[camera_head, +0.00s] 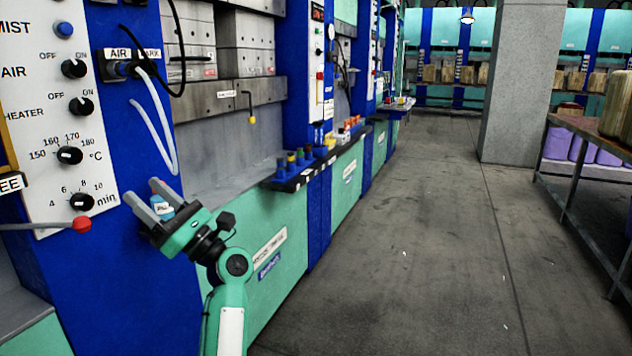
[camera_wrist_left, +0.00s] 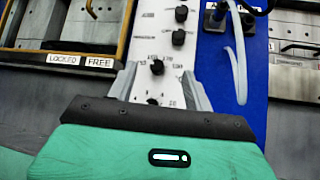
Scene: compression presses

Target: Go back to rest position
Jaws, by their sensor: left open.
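My left gripper (camera_head: 148,204) is raised in front of the blue press column, close to the white control panel (camera_head: 60,110) with black knobs. Its two grey fingers are apart, with nothing seen between them. In the left wrist view the fingers of the left gripper (camera_wrist_left: 160,85) spread toward the same panel (camera_wrist_left: 163,30). Whether the fingertips touch the panel cannot be told. My right gripper is in neither view.
A red-knobbed lever (camera_head: 81,224) sticks out left of the gripper. A white air hose (camera_head: 160,120) hangs on the blue column. A black shelf (camera_head: 300,172) with coloured pieces juts from the press.

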